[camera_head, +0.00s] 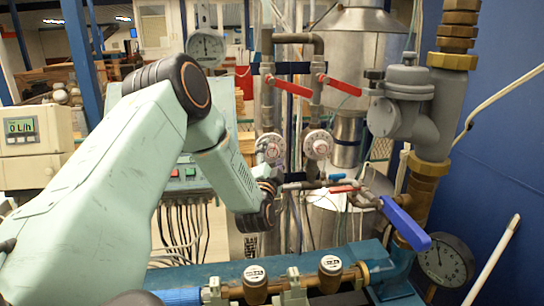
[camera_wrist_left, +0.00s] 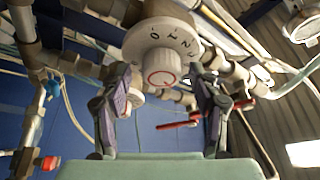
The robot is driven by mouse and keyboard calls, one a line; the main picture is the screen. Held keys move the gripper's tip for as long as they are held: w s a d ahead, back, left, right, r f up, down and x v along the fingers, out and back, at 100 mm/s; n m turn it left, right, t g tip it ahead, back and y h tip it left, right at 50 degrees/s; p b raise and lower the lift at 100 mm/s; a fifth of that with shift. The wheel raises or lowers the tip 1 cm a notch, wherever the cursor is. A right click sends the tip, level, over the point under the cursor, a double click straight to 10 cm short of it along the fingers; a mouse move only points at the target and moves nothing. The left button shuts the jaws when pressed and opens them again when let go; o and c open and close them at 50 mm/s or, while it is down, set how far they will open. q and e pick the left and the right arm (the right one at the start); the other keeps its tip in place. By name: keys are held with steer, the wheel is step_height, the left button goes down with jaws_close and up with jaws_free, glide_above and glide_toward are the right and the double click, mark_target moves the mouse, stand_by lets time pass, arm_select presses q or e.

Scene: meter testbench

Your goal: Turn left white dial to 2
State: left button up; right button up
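The left white dial (camera_head: 270,147) is a round white disc with a central knob on a vertical pipe. The right white dial (camera_head: 318,144) sits beside it. In the left wrist view a white dial (camera_wrist_left: 145,42) with dark numerals and a red-ringed knob (camera_wrist_left: 161,72) fills the upper middle. My left gripper (camera_wrist_left: 164,77) is open, with one finger on each side of this knob. I see gaps between the fingers and the knob. In the head view my left arm reaches to just below the left dial, and its fingers are mostly hidden. My right gripper is not in view.
Red lever handles (camera_head: 292,88) sit above the dials, and a blue lever (camera_head: 405,223) lies lower right. Pipes and hoses crowd the dials. A blue bench rail with brass meters (camera_head: 330,273) runs along the front. A grey valve body (camera_head: 400,110) stands at right.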

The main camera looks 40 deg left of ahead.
arm_select(q)
steer(key=shift+s+r, duration=0.2)
steer(key=shift+s, duration=0.25)
steer(key=c, duration=0.3)
steer(key=shift+a, duration=0.1)
steer(key=shift+c, duration=0.9)
steer(key=shift+w+a+f, duration=0.15)
steer(key=shift+w+f, duration=0.15)
steer(key=shift+w, duration=0.15)
steer(key=shift+c, duration=1.3)
steer(key=c, duration=0.4)
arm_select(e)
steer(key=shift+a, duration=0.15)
arm_select(q)
steer(key=shift+f, duration=0.1)
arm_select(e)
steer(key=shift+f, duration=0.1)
